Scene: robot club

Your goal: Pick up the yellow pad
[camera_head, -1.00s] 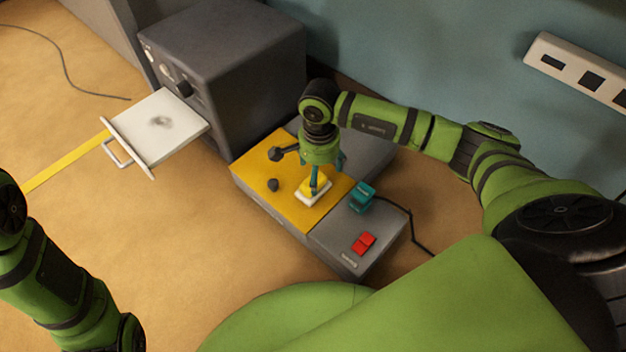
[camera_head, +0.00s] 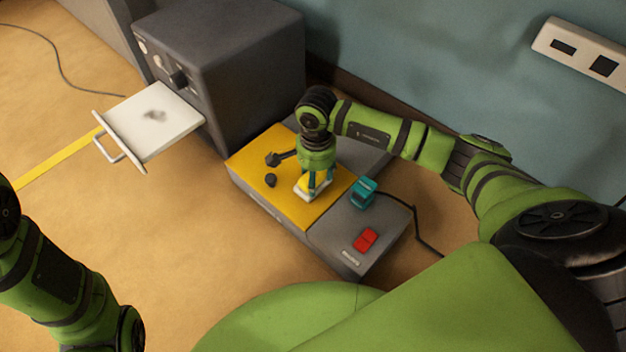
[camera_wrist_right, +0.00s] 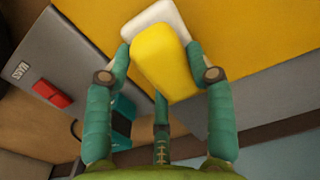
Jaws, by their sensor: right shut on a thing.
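The yellow pad (camera_head: 305,181) is a rounded yellow block on a white base (camera_head: 308,194). It is at the yellow-topped part of the grey machine (camera_head: 290,215), under my right gripper (camera_head: 317,184). In the right wrist view the yellow pad (camera_wrist_right: 163,62) is between the teal fingers of my right gripper (camera_wrist_right: 163,65), and the white base (camera_wrist_right: 152,20) shows beyond it. The fingers are shut on the pad from both sides. I cannot tell whether the pad is clear of the surface. My left arm shows at the lower left of the head view, but its gripper is out of the picture.
A red switch (camera_head: 366,239) and a teal block (camera_head: 363,192) with a black cable are on the machine's grey part. Black knobs (camera_head: 271,180) stand left of the pad. A grey box (camera_head: 222,75) with an open white drawer (camera_head: 155,122) stands behind left. Tabletop at front left is clear.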

